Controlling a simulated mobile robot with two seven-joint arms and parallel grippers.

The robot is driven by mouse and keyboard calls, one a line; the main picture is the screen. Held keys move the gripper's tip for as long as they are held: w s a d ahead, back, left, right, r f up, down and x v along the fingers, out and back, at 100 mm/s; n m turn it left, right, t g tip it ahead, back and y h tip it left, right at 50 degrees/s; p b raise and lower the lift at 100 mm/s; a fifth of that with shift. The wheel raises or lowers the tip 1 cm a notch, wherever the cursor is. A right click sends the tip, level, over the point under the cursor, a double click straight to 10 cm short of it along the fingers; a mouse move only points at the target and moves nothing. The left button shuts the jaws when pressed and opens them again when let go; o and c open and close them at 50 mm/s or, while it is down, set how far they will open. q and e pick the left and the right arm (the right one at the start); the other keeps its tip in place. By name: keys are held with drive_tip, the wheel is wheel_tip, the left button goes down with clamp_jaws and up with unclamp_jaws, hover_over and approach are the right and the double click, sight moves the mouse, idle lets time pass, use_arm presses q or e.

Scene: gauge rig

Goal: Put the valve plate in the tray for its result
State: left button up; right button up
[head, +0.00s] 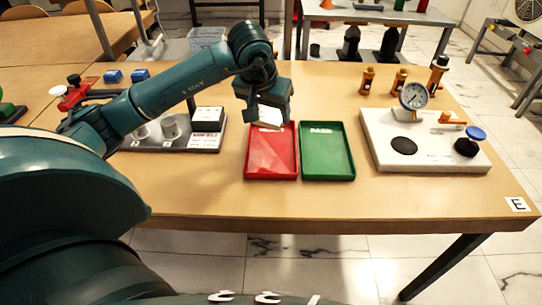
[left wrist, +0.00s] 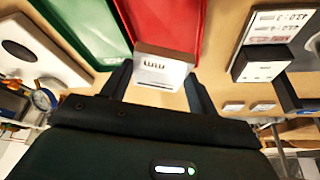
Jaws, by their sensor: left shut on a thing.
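My left gripper (head: 268,112) is above the back edge of the red tray (head: 258,168). It is shut on a white block-like piece, which I take to be the valve plate (head: 271,118). In the left wrist view the plate (left wrist: 165,70) sits between the fingers, with small dark marks on its face, and overlaps the red tray's end. The green tray (head: 328,168) stands right of the red one, with a pale label at its back. Both trays look empty, though the gripper hides part of the red one. My right gripper is not in view.
A white rig (head: 440,157) with a dial gauge (head: 413,96), an orange lever and a blue knob stands at right. Brass fittings (head: 367,80) stand behind it. A dark board (head: 160,148) with several parts lies left of the red tray. The table front is clear.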

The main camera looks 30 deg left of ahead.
sight(272, 148)
use_arm(q)
wheel_tip(272, 148, down, 9)
drive_tip(key=shift+f, duration=0.1)
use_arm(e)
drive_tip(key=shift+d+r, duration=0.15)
use_arm(q)
drive_tip(key=shift+b, duration=0.3)
drive_tip(key=shift+f, duration=0.15)
drive_tip(key=o, duration=1.1)
drive_tip(key=shift+c, duration=0.2)
drive_tip(key=shift+r, duration=0.3)
drive_tip(key=p+v, duration=0.1)
drive_tip(key=v, duration=1)
drive_tip(key=shift+s+r, duration=0.15)
drive_tip(key=shift+r, duration=0.25)
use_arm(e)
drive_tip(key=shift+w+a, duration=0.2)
